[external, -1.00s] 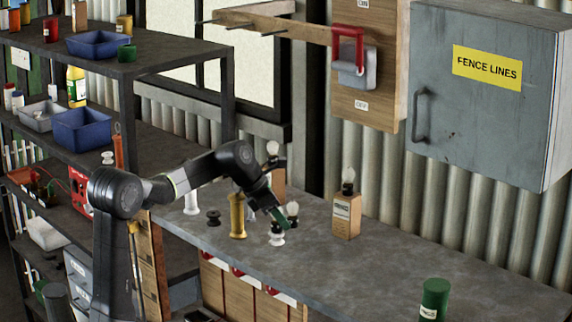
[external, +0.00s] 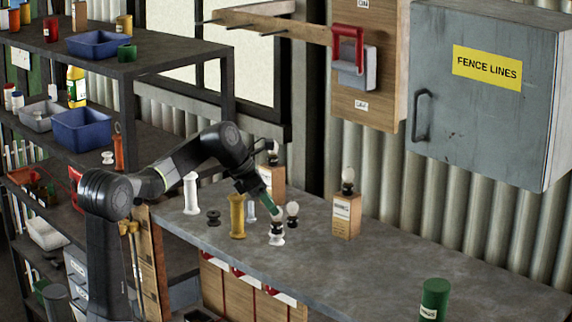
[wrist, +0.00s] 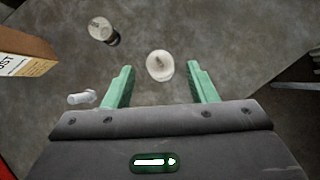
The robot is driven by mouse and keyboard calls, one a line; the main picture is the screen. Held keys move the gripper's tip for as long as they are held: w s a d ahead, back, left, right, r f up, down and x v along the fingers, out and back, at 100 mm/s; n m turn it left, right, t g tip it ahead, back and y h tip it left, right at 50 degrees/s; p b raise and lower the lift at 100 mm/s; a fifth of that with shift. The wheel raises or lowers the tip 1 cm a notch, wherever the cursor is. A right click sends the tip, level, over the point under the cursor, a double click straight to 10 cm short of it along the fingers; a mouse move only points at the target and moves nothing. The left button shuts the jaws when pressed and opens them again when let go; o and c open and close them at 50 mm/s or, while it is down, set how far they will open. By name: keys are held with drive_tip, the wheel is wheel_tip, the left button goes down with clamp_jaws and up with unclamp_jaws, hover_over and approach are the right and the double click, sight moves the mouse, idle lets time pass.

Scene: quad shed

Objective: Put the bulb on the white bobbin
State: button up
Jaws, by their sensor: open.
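The bulb (external: 278,213) stands upright, dark cap down, on the small white bobbin (external: 277,240) on the bench. In the wrist view the bulb (wrist: 160,66) is seen from above, and it hides most of the bobbin under it. My gripper (external: 272,208) is open just above and behind the bulb. In the wrist view the green fingers of my gripper (wrist: 161,82) are spread wide, with clear space between each finger and the bulb.
Another bulb (external: 292,209) with a dark base stands just right; it also shows in the wrist view (wrist: 100,27). A yellow spool (external: 237,217), a dark bobbin (external: 213,217) and a tall white spool (external: 191,194) stand left. A bulb-topped box (external: 346,215) stands right.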

drive_tip(key=v, duration=0.6)
